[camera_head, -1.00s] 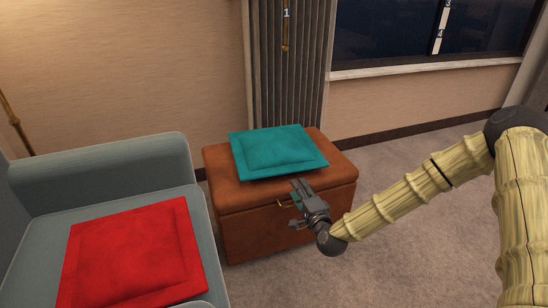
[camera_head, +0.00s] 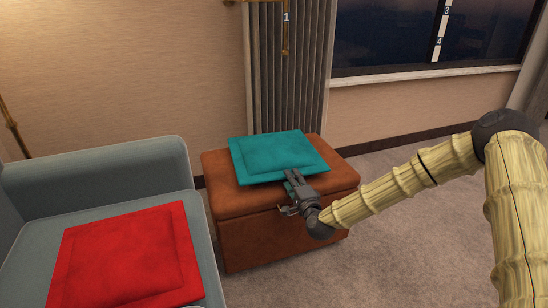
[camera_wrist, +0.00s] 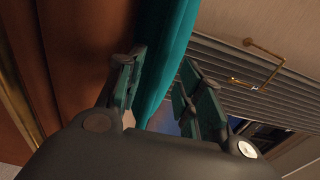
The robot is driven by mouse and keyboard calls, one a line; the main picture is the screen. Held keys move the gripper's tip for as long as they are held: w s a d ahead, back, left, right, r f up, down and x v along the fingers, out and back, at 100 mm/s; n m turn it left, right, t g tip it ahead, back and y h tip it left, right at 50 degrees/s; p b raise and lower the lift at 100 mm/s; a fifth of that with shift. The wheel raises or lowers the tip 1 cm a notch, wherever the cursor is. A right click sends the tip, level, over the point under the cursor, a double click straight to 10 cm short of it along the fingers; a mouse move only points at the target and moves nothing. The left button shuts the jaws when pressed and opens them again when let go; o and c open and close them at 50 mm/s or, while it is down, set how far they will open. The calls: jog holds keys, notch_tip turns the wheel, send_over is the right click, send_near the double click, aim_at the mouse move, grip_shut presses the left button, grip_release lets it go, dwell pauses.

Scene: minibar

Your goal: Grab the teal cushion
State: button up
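The teal cushion (camera_head: 275,155) lies flat on top of the brown leather ottoman (camera_head: 235,203). My gripper (camera_head: 292,178) is at the cushion's near edge, right of its middle. In the wrist view the cushion (camera_wrist: 172,50) is a teal band running up between the two fingers of my gripper (camera_wrist: 160,88). The fingers are spread apart, with the cushion's edge between them or just ahead of them. The wrist view does not show clearly whether either finger touches it. The cushion's far side is out of the wrist view.
A grey-blue armchair (camera_head: 100,175) with a red cushion (camera_head: 130,255) on its seat stands at the left. A pleated curtain (camera_head: 290,90) and a window (camera_head: 400,40) are behind the ottoman. Carpet (camera_head: 400,200) is open to the right.

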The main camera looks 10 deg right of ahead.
jog(key=shift+w+a+f+b, duration=0.15)
jog(key=shift+w+b, duration=0.1)
jog(key=shift+w, duration=0.35)
jog(key=shift+w+a+f+b, duration=0.1)
jog(key=shift+w+b, duration=0.1)
jog(key=shift+w, duration=0.35)
jog(key=shift+w+r, duration=0.15)
jog(key=shift+w, duration=0.25)
jog(key=shift+c, duration=0.4)
grip_shut()
jog(key=shift+r, duration=0.15)
